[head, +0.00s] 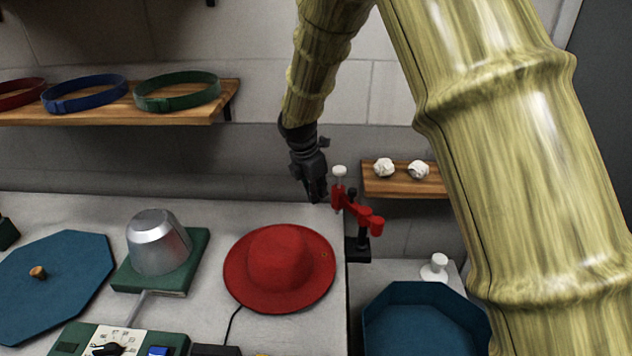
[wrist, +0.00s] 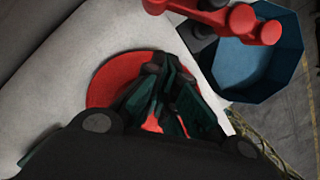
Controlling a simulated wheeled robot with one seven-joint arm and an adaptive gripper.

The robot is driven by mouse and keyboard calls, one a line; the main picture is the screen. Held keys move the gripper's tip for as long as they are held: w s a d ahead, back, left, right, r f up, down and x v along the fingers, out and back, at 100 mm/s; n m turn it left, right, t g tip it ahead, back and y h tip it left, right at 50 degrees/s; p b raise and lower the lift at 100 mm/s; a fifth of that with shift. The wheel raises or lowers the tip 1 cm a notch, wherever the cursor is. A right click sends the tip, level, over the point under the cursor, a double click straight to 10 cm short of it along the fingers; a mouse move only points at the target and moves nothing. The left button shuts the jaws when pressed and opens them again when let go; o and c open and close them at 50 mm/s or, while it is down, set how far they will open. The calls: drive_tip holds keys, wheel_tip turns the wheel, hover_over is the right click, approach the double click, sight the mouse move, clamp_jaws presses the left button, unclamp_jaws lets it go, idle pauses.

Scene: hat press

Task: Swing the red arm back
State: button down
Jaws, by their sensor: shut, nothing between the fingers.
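The red arm (head: 357,208) sits on a dark post at the right edge of the grey table, with a white-topped knob at its upper left end. It reaches from that knob down to the right, past the table edge. It also shows at the top of the wrist view (wrist: 230,19). My gripper (head: 318,197) points down just left of the red arm, and a small gap seems to lie between them. In the wrist view my gripper's fingers (wrist: 168,98) are shut and empty, with the red hat behind them. The exact depth between gripper and arm is hard to tell.
A red hat (head: 281,268) lies on the table in front of the red arm. A metal form (head: 158,243) stands on a green base to its left. A blue octagonal bin (head: 420,318) stands at the lower right. A wooden shelf (head: 403,188) with white lumps is behind the arm.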

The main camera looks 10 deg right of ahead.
sight(356, 207)
drive_tip(key=w+d+f+p, duration=0.2)
drive_tip(key=d+f+p, duration=0.1)
drive_tip(key=d+f, duration=0.1)
drive_tip(key=shift+d+f, duration=0.35)
drive_tip(key=shift+f, duration=0.05)
drive_tip(key=shift+s+d, duration=0.1)
